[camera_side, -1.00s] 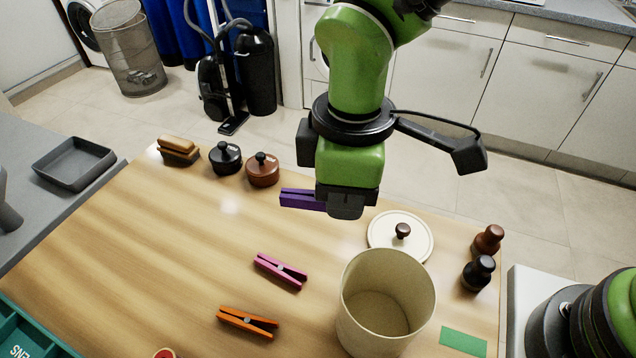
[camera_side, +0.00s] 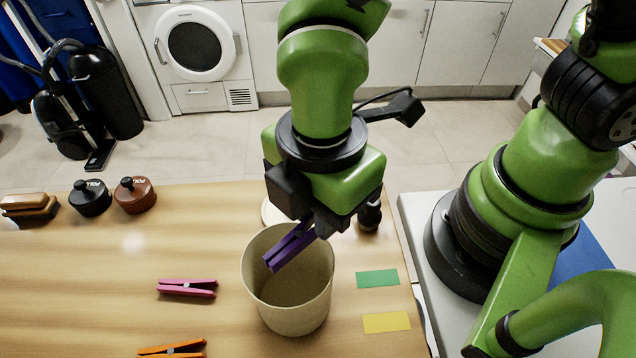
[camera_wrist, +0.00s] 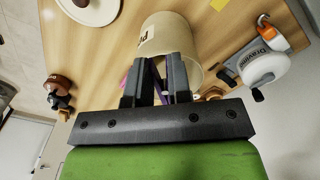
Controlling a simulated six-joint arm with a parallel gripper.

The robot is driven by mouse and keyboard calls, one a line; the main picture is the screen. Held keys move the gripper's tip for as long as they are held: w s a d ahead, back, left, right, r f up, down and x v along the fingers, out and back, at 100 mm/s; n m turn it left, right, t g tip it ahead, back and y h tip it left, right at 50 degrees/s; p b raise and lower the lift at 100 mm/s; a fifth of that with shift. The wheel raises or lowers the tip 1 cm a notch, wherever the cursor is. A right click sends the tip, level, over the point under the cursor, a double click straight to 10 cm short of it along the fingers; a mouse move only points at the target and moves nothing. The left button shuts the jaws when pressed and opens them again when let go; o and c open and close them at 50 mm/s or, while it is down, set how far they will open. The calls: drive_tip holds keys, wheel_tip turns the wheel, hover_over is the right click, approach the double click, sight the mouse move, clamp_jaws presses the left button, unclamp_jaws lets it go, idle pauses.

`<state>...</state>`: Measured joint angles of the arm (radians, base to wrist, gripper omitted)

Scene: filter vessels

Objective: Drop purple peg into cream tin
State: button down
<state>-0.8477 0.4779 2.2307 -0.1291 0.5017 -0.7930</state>
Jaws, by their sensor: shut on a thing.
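The purple peg (camera_side: 289,246) is held in my gripper (camera_side: 318,224), which is shut on it. The peg slants down and left, across the mouth of the cream tin (camera_side: 290,318) in the side view. The tin stands upright and open on the table, and its visible floor looks empty. How far the peg is above or inside the rim is hard to tell. In the wrist view, a sliver of the peg (camera_wrist: 160,84) shows between my fingertips (camera_wrist: 157,78), with the tin (camera_wrist: 168,38) beyond them.
A pink peg (camera_side: 187,288) and an orange peg (camera_side: 173,349) lie left of the tin. The cream lid (camera_side: 270,213) lies behind it, partly hidden. Green (camera_side: 377,279) and yellow (camera_side: 386,322) patches lie right. A white device (camera_wrist: 262,66) shows in the wrist view.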

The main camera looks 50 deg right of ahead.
drive_tip(key=shift+f, duration=0.6)
drive_tip(key=c, duration=1)
unclamp_jaws()
wheel_tip(320, 180, up, 10)
drive_tip(key=d+r+m+t, duration=0.2)
drive_tip(key=d+r+m, duration=0.1)
drive_tip(key=d+m, duration=0.2)
drive_tip(key=s+d+r+m+t+y, duration=0.1)
drive_tip(key=d+r+m+t, duration=0.1)
drive_tip(key=d+m, duration=0.3)
drive_tip(key=s+d+r+m+t+y, duration=0.1)
drive_tip(key=d+r+m+t, duration=0.2)
drive_tip(key=m, duration=0.8)
drive_tip(key=shift+d+r+m, duration=0.15)
drive_tip(key=shift+d+r, duration=0.25)
drive_tip(key=shift+d, duration=0.3)
drive_tip(key=shift+d+r+m, duration=0.15)
drive_tip(key=shift+d+r, duration=0.2)
drive_tip(key=shift+d, duration=0.35)
